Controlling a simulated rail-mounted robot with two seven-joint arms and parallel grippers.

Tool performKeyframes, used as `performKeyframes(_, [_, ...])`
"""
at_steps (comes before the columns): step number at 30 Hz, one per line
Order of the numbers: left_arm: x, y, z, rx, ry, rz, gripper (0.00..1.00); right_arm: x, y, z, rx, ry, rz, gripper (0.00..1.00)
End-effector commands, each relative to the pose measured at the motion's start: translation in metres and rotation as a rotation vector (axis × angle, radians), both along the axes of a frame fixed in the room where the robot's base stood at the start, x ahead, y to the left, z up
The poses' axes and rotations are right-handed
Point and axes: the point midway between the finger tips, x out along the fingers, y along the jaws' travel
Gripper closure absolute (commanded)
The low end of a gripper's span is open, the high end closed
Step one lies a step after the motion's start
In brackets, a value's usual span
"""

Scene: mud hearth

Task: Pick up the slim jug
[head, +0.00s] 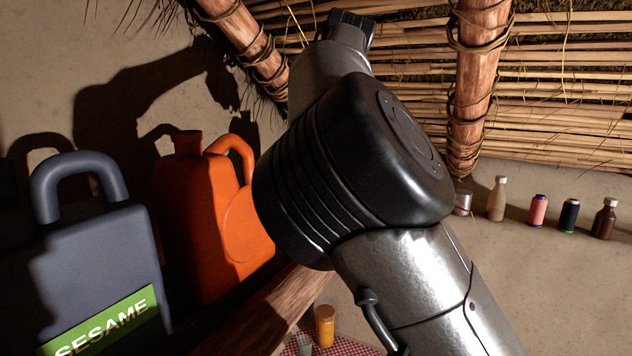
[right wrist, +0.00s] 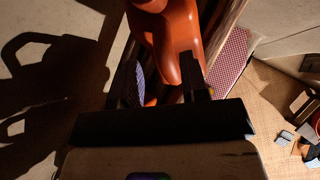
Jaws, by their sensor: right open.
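An orange jug (head: 205,220) with a looped handle and a short neck stands on a wooden shelf in the head view. A larger grey-blue jug (head: 95,260) with a green SESAME label stands left of it. Which one is called slim, I cannot tell for certain. In the right wrist view the orange jug (right wrist: 172,40) shows ahead of and between the dark fingers of my right gripper (right wrist: 160,78). The gripper is open; whether a finger touches the jug is unclear. My arm hides part of the head view. My left gripper is not in view.
The wooden shelf edge (head: 265,317) runs in front of the jugs. Below are a red checked cloth (head: 345,350) and an orange jar (head: 325,326). Small bottles and thread spools (head: 538,210) line a ledge at right. Wooden poles and a reed roof hang overhead.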

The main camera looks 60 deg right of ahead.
Motion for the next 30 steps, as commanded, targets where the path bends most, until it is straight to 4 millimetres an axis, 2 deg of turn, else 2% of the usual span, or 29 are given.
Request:
performKeyframes(8, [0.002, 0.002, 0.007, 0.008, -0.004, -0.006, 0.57, 0.007, -0.007, -0.01, 0.002, 0.001, 0.0, 0.59])
performKeyframes(14, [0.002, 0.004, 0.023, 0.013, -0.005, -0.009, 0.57, 0.017, -0.019, -0.028, 0.004, 0.002, 0.0, 0.59])
performKeyframes(19, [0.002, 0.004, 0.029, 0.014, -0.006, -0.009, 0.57, 0.027, -0.028, -0.042, 0.003, 0.0, -0.001, 0.59])
performKeyframes(30, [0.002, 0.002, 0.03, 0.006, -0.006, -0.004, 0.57, 0.029, -0.03, -0.047, 0.0, 0.0, 0.0, 0.61])
